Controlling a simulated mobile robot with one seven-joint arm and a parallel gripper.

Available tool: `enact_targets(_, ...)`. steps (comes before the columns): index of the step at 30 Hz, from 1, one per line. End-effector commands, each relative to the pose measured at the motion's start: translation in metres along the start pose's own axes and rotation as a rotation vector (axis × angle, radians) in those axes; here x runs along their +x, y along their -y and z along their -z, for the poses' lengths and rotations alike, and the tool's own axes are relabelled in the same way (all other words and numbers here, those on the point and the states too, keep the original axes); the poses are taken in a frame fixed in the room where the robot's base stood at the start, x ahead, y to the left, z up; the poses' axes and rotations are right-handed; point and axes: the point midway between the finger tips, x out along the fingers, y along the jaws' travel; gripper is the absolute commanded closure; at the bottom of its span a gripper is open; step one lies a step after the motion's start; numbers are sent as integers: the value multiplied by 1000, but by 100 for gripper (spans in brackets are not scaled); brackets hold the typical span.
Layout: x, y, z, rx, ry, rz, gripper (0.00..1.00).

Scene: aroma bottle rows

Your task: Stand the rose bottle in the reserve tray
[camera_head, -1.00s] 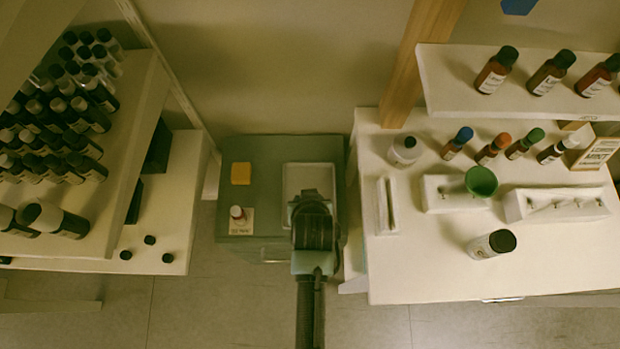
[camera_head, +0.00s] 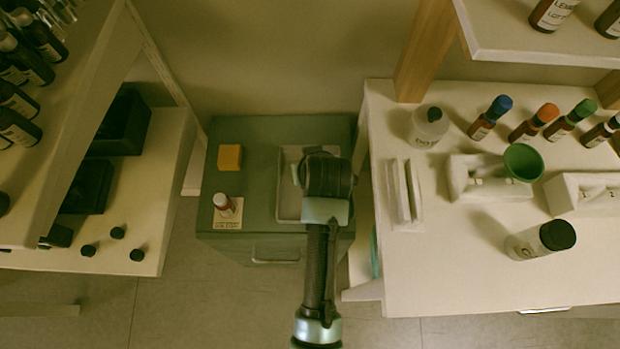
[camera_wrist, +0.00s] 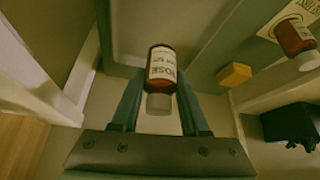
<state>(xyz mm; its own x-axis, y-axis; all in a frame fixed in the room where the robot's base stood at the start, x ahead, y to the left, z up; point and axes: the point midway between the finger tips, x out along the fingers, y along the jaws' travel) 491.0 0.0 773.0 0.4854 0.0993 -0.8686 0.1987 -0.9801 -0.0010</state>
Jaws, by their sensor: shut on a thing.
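The rose bottle (camera_wrist: 162,68), with a red-brown body, a white label reading "ROSE" and a pale cap, is between the two fingers of my gripper (camera_wrist: 160,82) in the wrist view. My gripper is shut on it. The reserve tray (camera_head: 287,207) is a shallow pale tray on the grey-green cabinet in the head view. My wrist is over its right part and hides the bottle and fingertips there. The tray also shows behind the bottle in the wrist view (camera_wrist: 195,25). I cannot tell whether the bottle touches the tray floor.
A yellow block (camera_head: 229,157) and a small red-brown bottle (camera_head: 223,204) on a card stand left of the tray on the cabinet (camera_head: 262,130). A white table (camera_head: 440,270) with bottles and a green funnel (camera_head: 522,163) is close on the right. A bottle shelf is on the left.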

Motion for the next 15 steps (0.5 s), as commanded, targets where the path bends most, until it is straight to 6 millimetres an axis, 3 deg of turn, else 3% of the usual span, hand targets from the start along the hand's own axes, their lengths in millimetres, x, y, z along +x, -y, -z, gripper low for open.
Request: enact_targets(15, 54, 0, -31, 0, 0, 0, 100)
